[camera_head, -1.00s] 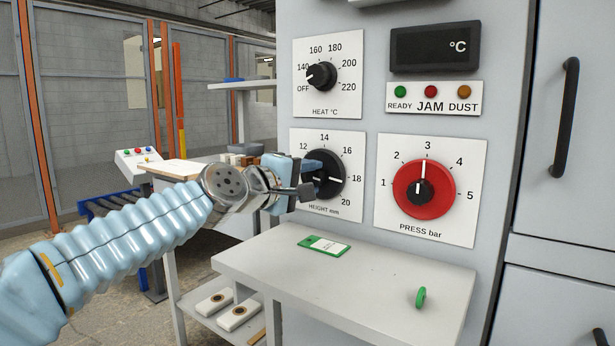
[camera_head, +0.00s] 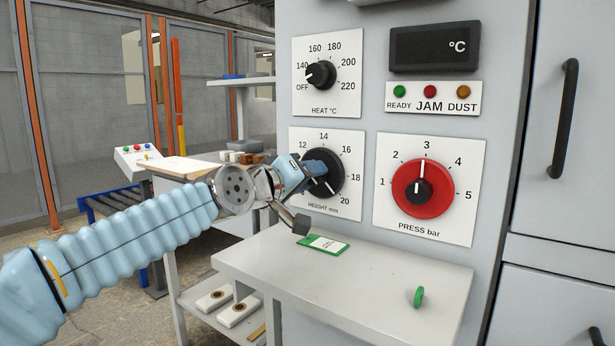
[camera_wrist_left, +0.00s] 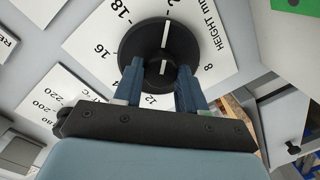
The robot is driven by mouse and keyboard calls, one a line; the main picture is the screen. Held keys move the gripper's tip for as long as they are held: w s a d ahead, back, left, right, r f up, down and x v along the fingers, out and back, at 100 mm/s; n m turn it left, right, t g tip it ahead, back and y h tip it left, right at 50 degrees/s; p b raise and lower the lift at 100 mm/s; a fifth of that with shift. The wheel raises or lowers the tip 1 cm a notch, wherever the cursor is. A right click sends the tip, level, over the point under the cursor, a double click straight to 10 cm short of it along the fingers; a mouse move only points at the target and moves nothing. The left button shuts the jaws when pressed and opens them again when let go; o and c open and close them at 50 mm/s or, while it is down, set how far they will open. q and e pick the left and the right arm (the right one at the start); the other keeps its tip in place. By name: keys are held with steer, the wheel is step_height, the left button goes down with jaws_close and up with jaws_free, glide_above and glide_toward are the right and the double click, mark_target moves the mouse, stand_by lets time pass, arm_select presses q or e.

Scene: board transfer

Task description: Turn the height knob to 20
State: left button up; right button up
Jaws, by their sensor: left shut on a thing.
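The height knob (camera_head: 330,172) is a black round dial on a white plate marked HEIGHT mm. Its white pointer line slants down and right, close to the 20 mark. My left gripper (camera_head: 310,170) is shut on the knob's grip from the left, with its wrist rolled. In the left wrist view, the two blue fingers (camera_wrist_left: 160,78) sit either side of the knob's raised centre. The knob's disc (camera_wrist_left: 150,45) shows there with its white line pointing up, past the 18 label. My right gripper is not in view.
The heat knob (camera_head: 320,75) is above and the red press knob (camera_head: 422,190) is to the right. The display (camera_head: 434,48) is blank except for °C.

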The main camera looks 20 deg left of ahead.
arm_select(q)
steer(key=shift+f, duration=0.15)
steer(key=o, duration=1.1)
steer(key=shift+c, duration=0.2)
steer(key=b+v, duration=0.1)
steer(key=v, duration=1.2)
steer(key=shift+s, duration=0.35)
steer(key=shift+a, duration=0.15)
